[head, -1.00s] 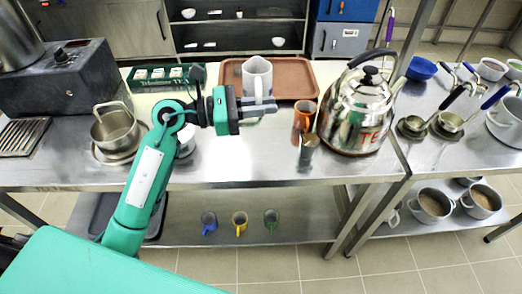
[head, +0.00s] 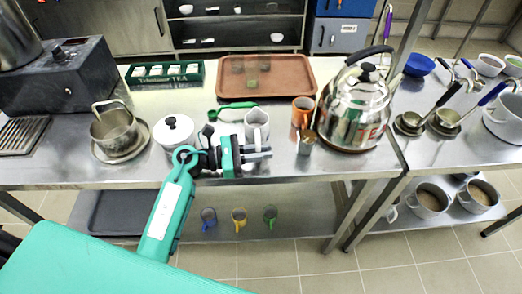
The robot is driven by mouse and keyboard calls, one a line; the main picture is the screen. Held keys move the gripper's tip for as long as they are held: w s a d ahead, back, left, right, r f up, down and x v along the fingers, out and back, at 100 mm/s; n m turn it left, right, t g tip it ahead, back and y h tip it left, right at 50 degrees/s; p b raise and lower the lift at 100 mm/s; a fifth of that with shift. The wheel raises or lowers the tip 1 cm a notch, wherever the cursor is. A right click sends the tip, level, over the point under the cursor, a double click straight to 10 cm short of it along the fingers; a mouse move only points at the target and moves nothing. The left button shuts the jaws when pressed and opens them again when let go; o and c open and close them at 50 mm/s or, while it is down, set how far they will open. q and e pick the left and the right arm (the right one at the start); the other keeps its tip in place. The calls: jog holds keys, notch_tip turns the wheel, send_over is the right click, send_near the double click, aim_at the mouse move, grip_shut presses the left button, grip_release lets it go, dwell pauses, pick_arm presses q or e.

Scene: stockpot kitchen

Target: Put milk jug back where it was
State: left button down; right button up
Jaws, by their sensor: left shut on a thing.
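The white milk jug (head: 256,121) is at the middle of the steel counter, in front of the brown tray. My left gripper (head: 256,154) is shut on it from the front and covers its lower part. The jug looks upright. I cannot tell whether its base touches the counter. My right gripper is out of view.
The brown tray (head: 290,79) holds small glasses. A green scoop (head: 236,105) lies behind the jug. A white lidded pot (head: 175,131) stands to the left. A copper cup (head: 302,111), small metal cup (head: 306,143) and large kettle (head: 354,108) stand to the right.

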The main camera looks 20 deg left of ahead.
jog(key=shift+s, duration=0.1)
pick_arm(q)
jog(key=shift+f, duration=0.15)
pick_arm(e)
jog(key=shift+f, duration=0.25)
pick_arm(q)
jog(key=c, duration=1.4)
grip_release()
jog(key=shift+c, duration=0.2)
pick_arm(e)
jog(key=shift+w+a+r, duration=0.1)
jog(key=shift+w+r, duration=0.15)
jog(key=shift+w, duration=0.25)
